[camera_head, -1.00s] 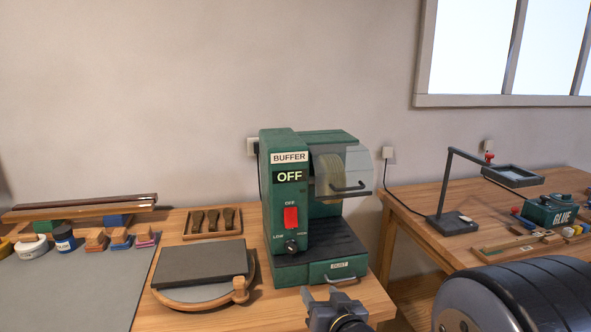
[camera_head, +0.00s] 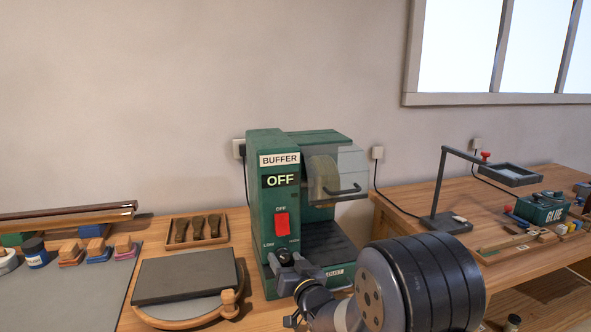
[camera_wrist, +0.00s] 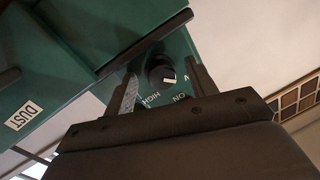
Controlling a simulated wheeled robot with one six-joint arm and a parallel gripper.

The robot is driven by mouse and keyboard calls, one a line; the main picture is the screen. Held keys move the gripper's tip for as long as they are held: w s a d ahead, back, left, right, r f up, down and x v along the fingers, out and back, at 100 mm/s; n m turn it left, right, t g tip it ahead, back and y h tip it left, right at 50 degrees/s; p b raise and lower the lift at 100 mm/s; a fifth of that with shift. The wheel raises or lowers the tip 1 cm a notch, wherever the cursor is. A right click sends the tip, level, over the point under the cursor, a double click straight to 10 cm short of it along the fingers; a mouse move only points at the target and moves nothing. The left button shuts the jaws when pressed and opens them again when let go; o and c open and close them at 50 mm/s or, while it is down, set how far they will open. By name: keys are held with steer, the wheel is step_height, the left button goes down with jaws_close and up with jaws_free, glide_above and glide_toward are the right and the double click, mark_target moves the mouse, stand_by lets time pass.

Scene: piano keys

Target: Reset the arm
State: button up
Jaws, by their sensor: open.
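The green buffer machine (camera_head: 267,228) stands on the wooden bench, with an OFF display (camera_head: 281,180) and a red switch (camera_head: 282,224) on its front. My gripper (camera_head: 284,266) is at the lower front of the buffer, around the height of its speed knob. In the wrist view my gripper (camera_wrist: 163,78) has its two fingers apart, with the black knob (camera_wrist: 160,72) showing between them. I cannot tell whether a finger touches the knob. Nothing is held. The wrist parts hide some of the buffer's lower front and the dust drawer.
A dark flat stone (camera_head: 186,276) on a round wooden base and a tray of brushes (camera_head: 195,229) lie left of the buffer.

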steer(key=n+b, duration=0.5)
steer(key=b, duration=0.1)
steer(key=shift+s+f+h, duration=0.1)
steer(key=shift+h, duration=0.3)
steer(key=n+b, duration=0.4)
steer(key=b, duration=0.1)
steer(key=shift+g+h, duration=0.4)
steer(key=shift+r+n+b, duration=0.3)
steer(key=shift+n+b, duration=0.4)
steer(key=shift+b, duration=0.05)
